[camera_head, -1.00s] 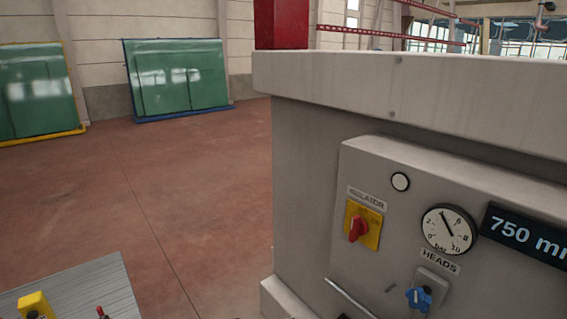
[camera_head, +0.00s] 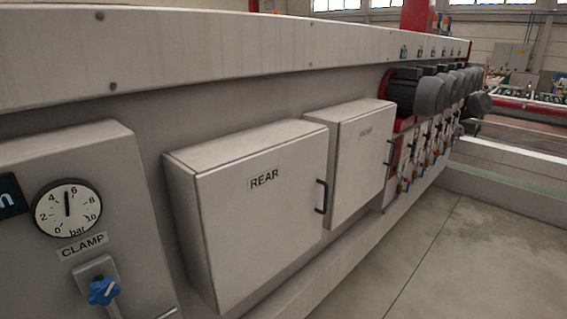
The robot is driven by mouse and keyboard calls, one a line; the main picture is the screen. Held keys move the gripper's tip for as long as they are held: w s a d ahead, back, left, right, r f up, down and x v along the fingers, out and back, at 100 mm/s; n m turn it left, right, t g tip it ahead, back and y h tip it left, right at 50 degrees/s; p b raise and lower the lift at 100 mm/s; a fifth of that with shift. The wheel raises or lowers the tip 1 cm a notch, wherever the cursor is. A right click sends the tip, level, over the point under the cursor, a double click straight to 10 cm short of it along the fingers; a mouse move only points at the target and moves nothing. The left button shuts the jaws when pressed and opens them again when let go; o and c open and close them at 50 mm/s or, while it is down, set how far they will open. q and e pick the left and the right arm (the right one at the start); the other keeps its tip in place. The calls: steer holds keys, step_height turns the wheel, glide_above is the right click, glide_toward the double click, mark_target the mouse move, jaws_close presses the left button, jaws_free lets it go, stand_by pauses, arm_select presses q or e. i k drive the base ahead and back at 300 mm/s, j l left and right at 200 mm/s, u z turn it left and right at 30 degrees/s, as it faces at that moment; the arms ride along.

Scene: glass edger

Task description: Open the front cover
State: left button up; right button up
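Two grey box covers stand side by side on the machine's side in the head view. The nearer one, the cover labelled REAR (camera_head: 265,215), is shut and has a dark handle (camera_head: 321,197) at its right edge. The farther one, the front cover (camera_head: 359,165), has a small faint label that is hard to read; it looks shut. Its dark handle (camera_head: 389,151) is at its right edge. Neither of my grippers is in view.
A panel with a pressure gauge (camera_head: 67,209), a CLAMP label and a blue knob (camera_head: 103,291) is at the left. Dark motors (camera_head: 425,92) stick out beyond the covers. Open concrete floor (camera_head: 450,260) lies at the right.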

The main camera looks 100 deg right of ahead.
mark_target(364, 141)
steer(key=z, duration=3.8)
steer(key=i+l, duration=0.15)
steer(key=i, duration=0.15)
steer(key=i+l, duration=0.2)
steer(key=i, duration=0.15)
